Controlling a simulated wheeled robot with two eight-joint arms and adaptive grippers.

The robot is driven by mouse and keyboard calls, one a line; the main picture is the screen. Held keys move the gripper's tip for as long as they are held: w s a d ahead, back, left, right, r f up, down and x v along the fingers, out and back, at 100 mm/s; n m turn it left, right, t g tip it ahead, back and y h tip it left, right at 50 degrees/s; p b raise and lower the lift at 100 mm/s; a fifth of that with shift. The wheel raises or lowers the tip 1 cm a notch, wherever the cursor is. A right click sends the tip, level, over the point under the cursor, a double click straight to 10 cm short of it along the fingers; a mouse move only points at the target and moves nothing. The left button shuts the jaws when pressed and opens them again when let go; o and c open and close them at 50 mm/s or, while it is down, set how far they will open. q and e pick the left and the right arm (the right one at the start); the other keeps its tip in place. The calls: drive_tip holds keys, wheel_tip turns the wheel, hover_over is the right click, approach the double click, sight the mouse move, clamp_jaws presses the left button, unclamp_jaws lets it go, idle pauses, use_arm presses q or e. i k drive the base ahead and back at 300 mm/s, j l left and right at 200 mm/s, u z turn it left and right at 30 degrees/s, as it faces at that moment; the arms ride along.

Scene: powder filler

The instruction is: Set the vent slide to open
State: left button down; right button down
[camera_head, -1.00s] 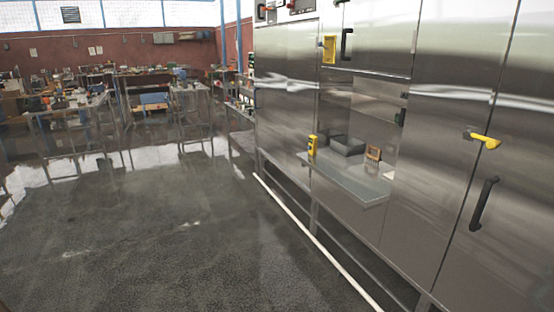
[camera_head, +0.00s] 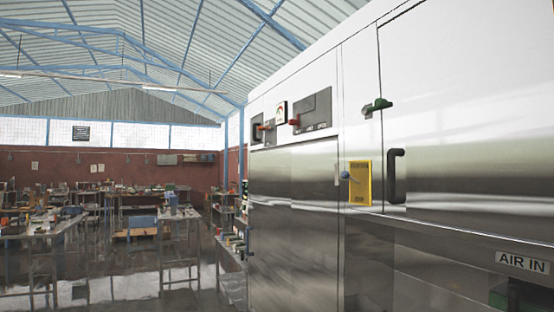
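The tall steel powder filler cabinet (camera_head: 295,220) fills the right half of the head view. High on it is a dark panel (camera_head: 312,109) with a red handle (camera_head: 294,122) at its left and small labels along its lower edge, too small to read for sure. Another dark plate with a red knob (camera_head: 262,127) sits further left. I cannot tell for sure which of these is the vent slide. A yellow plate (camera_head: 358,183) with a blue-grey knob (camera_head: 345,175) is lower on the cabinet. Neither of my grippers is in view.
A black door handle (camera_head: 396,176) and a dark green latch (camera_head: 376,106) stick out from the cabinet. A round gauge (camera_head: 281,112) sits between the dark plates. An "AIR IN" label (camera_head: 522,263) is at lower right. Workbenches (camera_head: 60,228) stand at the back left.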

sight(294, 120)
drive_tip(key=i+j+z, duration=0.1)
drive_tip(key=i, duration=0.3)
drive_tip(key=i+j+z, duration=0.1)
drive_tip(key=i, duration=0.35)
drive_tip(key=i+j+z, duration=0.1)
drive_tip(key=i+j, duration=0.15)
drive_tip(key=i, duration=0.15)
